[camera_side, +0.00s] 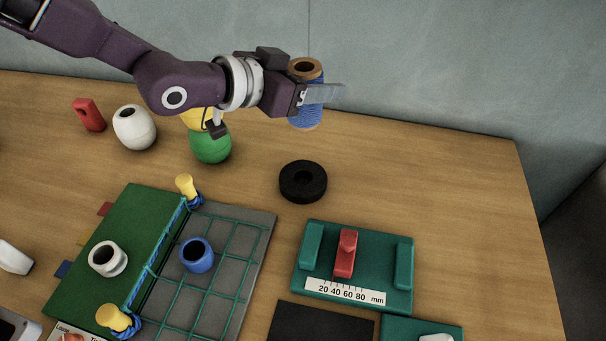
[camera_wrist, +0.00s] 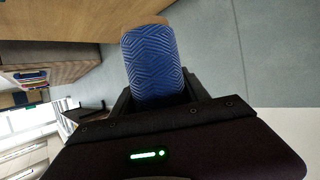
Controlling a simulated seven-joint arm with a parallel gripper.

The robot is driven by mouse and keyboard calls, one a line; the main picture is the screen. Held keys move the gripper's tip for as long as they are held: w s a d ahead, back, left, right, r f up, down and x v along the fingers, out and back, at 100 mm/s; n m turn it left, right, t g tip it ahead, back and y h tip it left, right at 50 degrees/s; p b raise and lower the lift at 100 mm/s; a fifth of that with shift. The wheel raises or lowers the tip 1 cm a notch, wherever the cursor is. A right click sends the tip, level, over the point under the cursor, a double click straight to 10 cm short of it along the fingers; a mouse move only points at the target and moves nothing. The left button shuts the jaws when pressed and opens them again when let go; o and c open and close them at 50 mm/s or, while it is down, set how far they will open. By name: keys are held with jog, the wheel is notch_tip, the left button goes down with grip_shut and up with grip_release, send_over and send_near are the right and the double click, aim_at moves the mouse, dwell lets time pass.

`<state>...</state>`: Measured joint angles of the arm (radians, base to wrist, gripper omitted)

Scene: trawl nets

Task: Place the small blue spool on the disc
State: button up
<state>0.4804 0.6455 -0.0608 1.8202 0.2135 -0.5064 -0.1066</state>
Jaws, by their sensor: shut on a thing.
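The blue spool (camera_side: 308,117), blue twine wound on a brown core with a hollow top, is held in my gripper (camera_side: 318,97) high above the back of the table. It stands about upright in the side view, and the near finger covers part of its middle. In the wrist view the spool (camera_wrist: 153,62) sits between the fingers of my gripper (camera_wrist: 160,97), its patterned winding facing the camera. The black disc (camera_side: 289,188), thick with a hole in its middle, lies flat on the table below the spool and apart from it. Nothing rests on the disc.
A green gauge block (camera_side: 384,287) with a red slider (camera_side: 345,253) is in front of the disc. A net board (camera_side: 228,268) with yellow-topped posts and a blue ring (camera_side: 197,254) lies front left. White (camera_side: 135,130) and green (camera_side: 210,146) floats stand back left. Table right of the disc is clear.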

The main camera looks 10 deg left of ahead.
send_over(313, 170)
notch_tip(313, 170, down, 14)
jog(key=shift+f, duration=0.25)
jog(key=shift+f, duration=0.15)
jog(key=o, duration=1.5)
jog(key=shift+c, duration=0.2)
